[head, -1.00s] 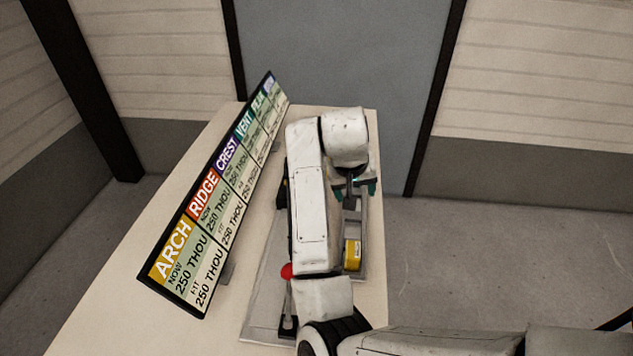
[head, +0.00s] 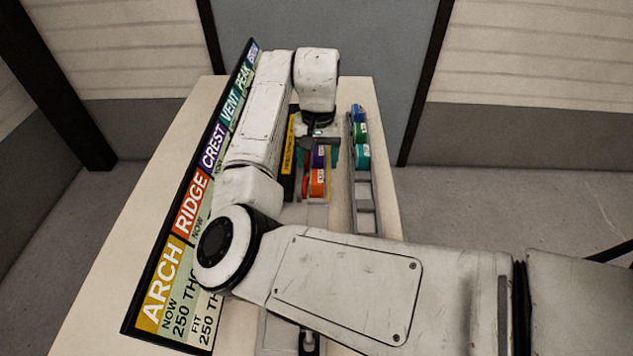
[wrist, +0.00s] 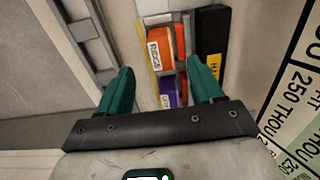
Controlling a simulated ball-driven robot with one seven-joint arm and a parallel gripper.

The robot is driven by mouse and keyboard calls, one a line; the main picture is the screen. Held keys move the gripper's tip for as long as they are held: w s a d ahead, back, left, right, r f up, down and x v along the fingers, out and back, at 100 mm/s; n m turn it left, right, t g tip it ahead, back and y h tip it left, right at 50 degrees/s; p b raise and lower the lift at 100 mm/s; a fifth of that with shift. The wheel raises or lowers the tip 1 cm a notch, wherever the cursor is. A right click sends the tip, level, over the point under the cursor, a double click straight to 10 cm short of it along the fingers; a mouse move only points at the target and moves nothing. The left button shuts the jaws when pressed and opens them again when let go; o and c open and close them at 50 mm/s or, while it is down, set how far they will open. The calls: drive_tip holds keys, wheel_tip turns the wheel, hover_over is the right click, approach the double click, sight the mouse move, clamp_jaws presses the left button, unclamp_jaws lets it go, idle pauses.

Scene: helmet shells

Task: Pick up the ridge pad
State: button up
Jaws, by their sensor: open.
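The ridge pad (head: 317,184) is an orange block in a narrow holder on the table in the head view. In the wrist view the ridge pad (wrist: 158,50) shows a white label reading RIDGE. My gripper (head: 319,157) is over the same holder in the head view, with nothing between its fingers. In the wrist view my gripper (wrist: 158,78) has its green fingers spread wide. The ridge pad shows beyond the gap between them, apart from both. A purple pad (wrist: 169,92) is next to the ridge pad and partly hidden by my gripper.
A grey slotted rack (head: 365,205) stands right of the holder, with blue, green and teal pads (head: 362,156) at its far end and empty near slots. A black block with a yellow label (head: 290,145) is close on the left. A long sign board (head: 180,245) lines the left side.

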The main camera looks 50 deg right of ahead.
sight(317, 176)
drive_tip(key=shift+w+f, duration=0.2)
drive_tip(key=shift+f, duration=2.7)
drive_tip(key=shift+c, duration=0.5)
drive_tip(key=c, duration=1)
